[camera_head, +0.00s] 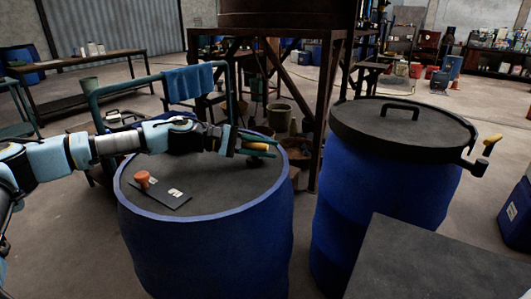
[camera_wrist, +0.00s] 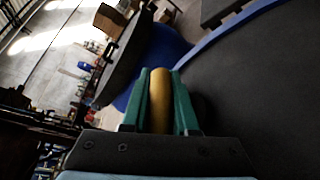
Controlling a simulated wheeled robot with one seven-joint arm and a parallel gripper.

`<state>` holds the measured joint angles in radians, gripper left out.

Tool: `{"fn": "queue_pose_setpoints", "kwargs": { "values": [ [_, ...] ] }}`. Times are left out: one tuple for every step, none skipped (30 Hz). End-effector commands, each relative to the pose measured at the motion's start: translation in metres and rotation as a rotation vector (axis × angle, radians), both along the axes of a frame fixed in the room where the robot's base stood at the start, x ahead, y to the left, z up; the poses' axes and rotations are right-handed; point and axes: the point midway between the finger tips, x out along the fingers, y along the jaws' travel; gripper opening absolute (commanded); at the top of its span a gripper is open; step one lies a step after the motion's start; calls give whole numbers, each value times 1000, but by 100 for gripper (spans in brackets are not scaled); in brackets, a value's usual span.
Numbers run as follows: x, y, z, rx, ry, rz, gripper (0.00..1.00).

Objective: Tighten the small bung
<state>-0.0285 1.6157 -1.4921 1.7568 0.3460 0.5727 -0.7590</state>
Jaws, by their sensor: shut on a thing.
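The blue drum (camera_head: 205,240) at left centre has a dark grey top inside a blue rim. My gripper (camera_head: 262,146) reaches in from the left over the back right part of this top, close to the rim. Its green fingers are shut on a yellow piece (camera_head: 257,146), likely the small bung. In the wrist view the yellow piece (camera_wrist: 160,98) stands upright between the fingers (camera_wrist: 160,100). A dark round shape shows just right of the fingers there. The frames do not show how the yellow piece meets the drum top, since the gripper covers it.
An orange-red knobbed object (camera_head: 142,179) and a dark card (camera_head: 160,194) with white labels lie on the drum top. A second blue drum (camera_head: 375,195) with a dark lid stands right. A dark flat surface (camera_head: 440,262) is at front right. A blue cloth (camera_head: 189,84) hangs behind.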

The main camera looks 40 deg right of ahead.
Motion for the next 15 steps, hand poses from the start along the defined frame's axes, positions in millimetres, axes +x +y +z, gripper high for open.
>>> {"fn": "queue_pose_setpoints", "kwargs": {
  "values": [
    [0, -1, 0, 0, -3, -23, 0],
    [0, 0, 0, 1, -2, -38, 0],
    [-1, 0, 0, 0, -3, -57, 0],
    [-1, 0, 0, 0, -2, -68, 0],
    [-1, 1, 0, 0, -2, -80, 0],
    [-2, 1, 0, 0, -3, -93, 0],
    [-3, 1, 0, 1, -3, -103, 0],
    [-3, 1, 0, 0, -2, -111, 0],
    [-3, 2, 0, 0, -3, -118, 0],
    [-3, 2, 0, -1, -3, -124, 0],
    [-3, 2, 0, 0, -4, -129, 0],
    [-3, 2, 0, 0, -3, -134, 0],
    [-3, 2, 0, 0, -3, -136, 0],
    [-3, 2, 0, 0, -2, -138, 0],
    [-3, 3, 0, 0, -3, -141, 0]
  ]
}}
